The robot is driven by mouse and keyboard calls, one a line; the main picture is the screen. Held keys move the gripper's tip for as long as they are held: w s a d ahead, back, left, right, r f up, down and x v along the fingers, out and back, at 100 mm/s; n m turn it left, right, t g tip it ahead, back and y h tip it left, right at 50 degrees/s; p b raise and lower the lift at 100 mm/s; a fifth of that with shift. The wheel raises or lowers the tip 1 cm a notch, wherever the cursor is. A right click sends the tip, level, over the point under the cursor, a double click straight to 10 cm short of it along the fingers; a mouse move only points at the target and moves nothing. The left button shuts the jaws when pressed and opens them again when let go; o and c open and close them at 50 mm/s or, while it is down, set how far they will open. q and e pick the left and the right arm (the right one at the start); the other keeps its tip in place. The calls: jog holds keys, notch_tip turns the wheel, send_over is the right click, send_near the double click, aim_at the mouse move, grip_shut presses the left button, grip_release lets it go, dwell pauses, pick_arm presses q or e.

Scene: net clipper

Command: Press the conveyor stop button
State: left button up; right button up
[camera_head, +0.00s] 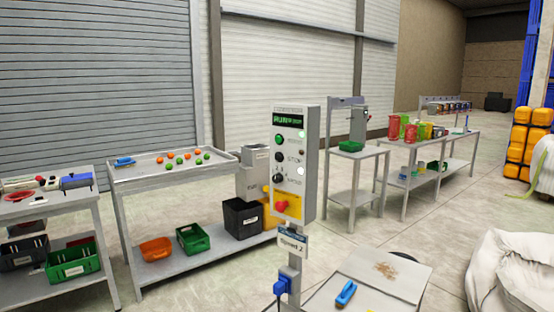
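A grey control box (307,165) stands upright on a post in the middle of the head view. Its green display (288,121) seems to read "RUN". Below it are a green button (279,140), a black button (279,157) near the word "STOP", and a dark knob (278,178). A red button (282,206) sits on a yellow plate low on the box. White lamps show at the panel's right side. A label under the box seems to read "Speed 2". Neither of my grippers is in view.
A grey table (185,170) with orange and green balls stands at the left, bins on its lower shelf. Another bench (20,215) is at far left. A low surface (385,270) with a blue-handled tool (346,293) is at the front, beside a white sack (510,275). Floor shows between.

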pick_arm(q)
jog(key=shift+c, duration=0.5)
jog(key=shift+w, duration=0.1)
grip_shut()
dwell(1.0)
